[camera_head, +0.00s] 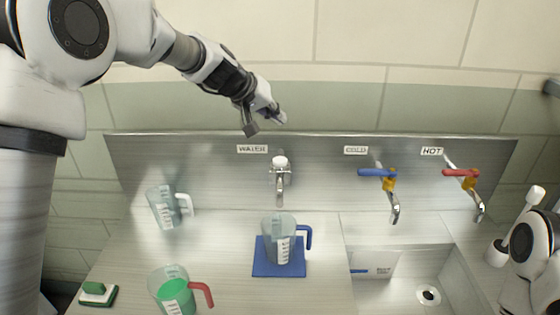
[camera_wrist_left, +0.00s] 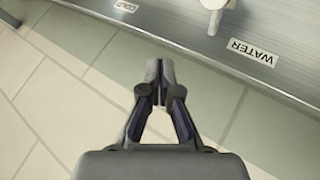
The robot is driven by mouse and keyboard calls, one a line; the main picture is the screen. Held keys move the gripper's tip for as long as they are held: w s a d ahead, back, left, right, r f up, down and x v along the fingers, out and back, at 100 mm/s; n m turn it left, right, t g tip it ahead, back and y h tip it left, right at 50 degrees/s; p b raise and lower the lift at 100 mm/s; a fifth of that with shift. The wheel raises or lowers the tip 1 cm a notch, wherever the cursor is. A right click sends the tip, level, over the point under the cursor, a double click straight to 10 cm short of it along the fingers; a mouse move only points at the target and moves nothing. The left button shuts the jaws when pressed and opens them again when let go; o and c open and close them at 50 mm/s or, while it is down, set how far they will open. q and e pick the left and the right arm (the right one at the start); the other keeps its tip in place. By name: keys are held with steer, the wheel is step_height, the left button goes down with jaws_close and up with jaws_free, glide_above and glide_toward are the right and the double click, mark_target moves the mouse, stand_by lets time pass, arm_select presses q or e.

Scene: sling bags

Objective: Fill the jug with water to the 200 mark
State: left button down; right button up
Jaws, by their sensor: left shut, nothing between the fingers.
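A clear jug with a blue handle (camera_head: 279,240) stands upright on a blue mat (camera_head: 262,268), under the spout of the tap labelled WATER (camera_head: 280,171). The jug has a white scale; I cannot read its marks or make out a water level in it. My left gripper (camera_head: 268,123) is shut and empty, in the air above the backsplash and up from the WATER tap. The left wrist view also shows the shut fingers (camera_wrist_left: 160,65), with the WATER label (camera_wrist_left: 252,53) to their right. My right gripper is not clearly in view.
A clear jug with a white handle (camera_head: 163,208) stands at the left. A red-handled jug (camera_head: 175,293) with green liquid stands front left, near a green sponge (camera_head: 97,292). Blue COLD (camera_head: 378,173) and red HOT (camera_head: 461,172) taps hang over the sink (camera_head: 402,291) at right.

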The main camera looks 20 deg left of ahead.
mark_target(278, 160)
arm_select(q)
steer(key=f, duration=0.1)
steer(key=w+f+b, duration=0.1)
steer(key=shift+w+f, duration=0.1)
steer(key=shift+f, duration=0.3)
steer(key=f+b, duration=0.1)
steer(key=f, duration=0.1)
steer(key=f+b, duration=0.1)
steer(key=b, duration=0.1)
steer(key=f+b, duration=0.2)
steer(key=shift+s+f, duration=0.3)
steer(key=shift+s, duration=0.1)
steer(key=shift+w+f+b, duration=0.2)
steer(key=shift+f+b, duration=0.2)
steer(key=shift+s+r, duration=0.25)
arm_select(e)
step_height(278, 160, down, 7)
steer(key=shift+w, duration=0.15)
arm_select(q)
steer(key=shift+w+f, duration=0.1)
steer(key=shift+w, duration=0.05)
arm_select(e)
steer(key=shift+w, duration=0.1)
steer(key=shift+f, duration=0.1)
arm_select(q)
steer(key=shift+f+b, duration=0.4)
steer(key=shift+b, duration=0.05)
arm_select(e)
steer(key=shift+f, duration=0.5)
